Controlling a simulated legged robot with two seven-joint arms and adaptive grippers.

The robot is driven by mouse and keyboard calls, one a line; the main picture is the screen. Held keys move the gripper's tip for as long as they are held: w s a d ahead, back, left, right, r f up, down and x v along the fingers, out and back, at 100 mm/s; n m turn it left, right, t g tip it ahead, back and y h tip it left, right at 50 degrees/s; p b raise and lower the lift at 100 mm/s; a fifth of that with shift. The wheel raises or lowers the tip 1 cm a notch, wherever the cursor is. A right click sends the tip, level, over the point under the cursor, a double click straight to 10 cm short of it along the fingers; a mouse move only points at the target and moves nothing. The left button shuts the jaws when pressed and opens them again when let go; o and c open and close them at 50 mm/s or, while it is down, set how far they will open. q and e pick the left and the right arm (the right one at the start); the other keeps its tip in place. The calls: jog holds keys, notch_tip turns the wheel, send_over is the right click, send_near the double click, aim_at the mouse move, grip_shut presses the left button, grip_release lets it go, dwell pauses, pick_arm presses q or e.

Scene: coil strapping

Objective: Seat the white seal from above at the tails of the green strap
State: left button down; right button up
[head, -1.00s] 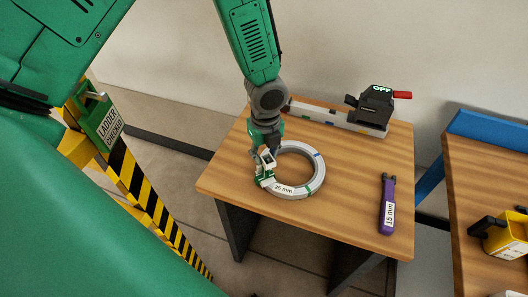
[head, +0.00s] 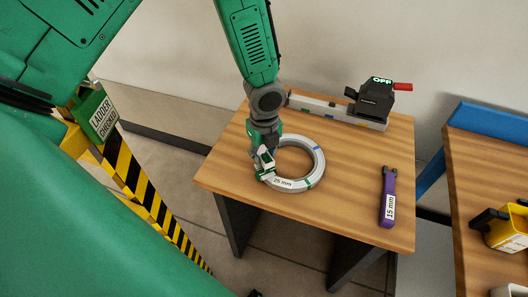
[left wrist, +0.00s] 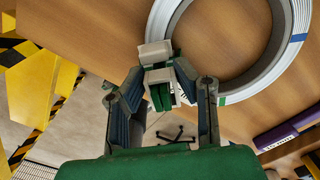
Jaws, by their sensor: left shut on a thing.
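The grey coil (head: 316,172), with a 25 mm label, lies flat on the wooden table. It also shows at the top of the left wrist view (left wrist: 240,92). My left gripper (head: 264,165) is over the coil's left rim. In the left wrist view my left gripper (left wrist: 162,78) is shut on the small white seal (left wrist: 155,53). Green strap tails (left wrist: 160,97) show between the fingers, close to the seal. I cannot tell whether the seal is around the tails or only beside them. The fingers hide part of both. My right gripper is not in view.
A purple tool (head: 389,199) labelled 15 mm lies at the table's right. A black device (head: 375,101) reading OFF stands on a rail at the back. A second table (head: 480,180) holds a yellow item (head: 507,235). The table front is clear.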

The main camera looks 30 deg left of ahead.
pick_arm(q)
jog(key=c, duration=1.3)
grip_release()
jog(key=shift+o, duration=0.7)
jog(key=shift+a, duration=0.15)
